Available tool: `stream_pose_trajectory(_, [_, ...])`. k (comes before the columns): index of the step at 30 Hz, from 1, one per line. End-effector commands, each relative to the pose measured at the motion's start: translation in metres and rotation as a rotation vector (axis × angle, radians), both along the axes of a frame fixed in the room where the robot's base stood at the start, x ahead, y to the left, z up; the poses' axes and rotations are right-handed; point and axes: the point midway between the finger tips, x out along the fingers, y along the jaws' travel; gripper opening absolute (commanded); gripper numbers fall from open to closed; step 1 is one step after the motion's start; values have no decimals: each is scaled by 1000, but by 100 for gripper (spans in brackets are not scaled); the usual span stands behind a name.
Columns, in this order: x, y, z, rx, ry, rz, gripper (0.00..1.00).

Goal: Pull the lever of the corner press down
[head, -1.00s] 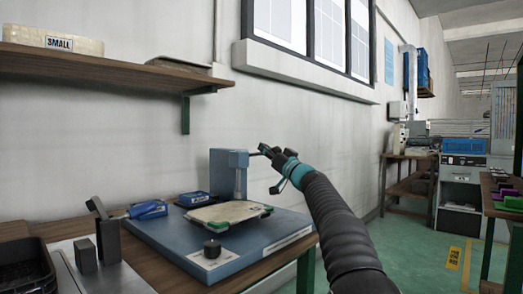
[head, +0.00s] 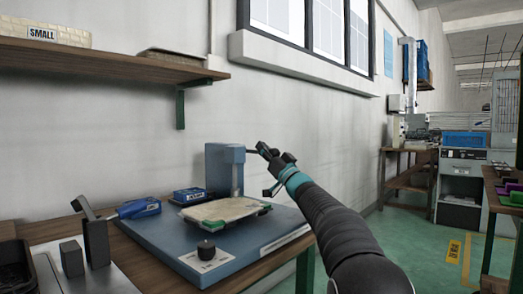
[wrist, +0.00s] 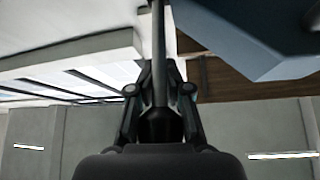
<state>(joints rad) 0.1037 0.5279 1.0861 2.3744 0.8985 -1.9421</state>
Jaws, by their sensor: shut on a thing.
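The corner press has a blue-grey column (head: 224,168) standing at the back of a wide blue base plate (head: 160,236) on the bench. A green-edged pale panel (head: 228,210) lies on the base in front of the column. My gripper (head: 266,152) is just right of the column's top, at about the height of its upper part. In the wrist view my gripper (wrist: 159,88) is shut around the dark lever rod (wrist: 158,45), which runs up between the fingers. The press's blue body (wrist: 255,35) fills the upper right there. In the head view the lever is mostly hidden by the gripper.
A black knob (head: 206,250) stands at the base's front. Blue boxes (head: 189,195) and a blue-handled tool (head: 135,208) lie left of the press. A wooden shelf (head: 110,72) is on the wall above. Open floor (head: 425,245) lies to the right.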

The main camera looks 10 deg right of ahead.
Motion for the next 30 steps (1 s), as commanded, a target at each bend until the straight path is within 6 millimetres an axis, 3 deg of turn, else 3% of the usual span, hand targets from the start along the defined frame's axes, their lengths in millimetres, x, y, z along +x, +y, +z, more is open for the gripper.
stream_pose_trajectory(2, [-1,-1,1,0,-3,1,0])
stream_pose_trajectory(3, [-1,-1,1,0,-3,1,22])
stream_pose_trajectory(5, [-1,-1,1,0,-3,1,37])
stream_pose_trajectory(6, [-1,0,1,0,-3,1,38])
stream_pose_trajectory(20, [-9,-4,-5,-2,-2,2,38])
stream_pose_trajectory(30, [-63,-42,-5,-1,-2,0,38])
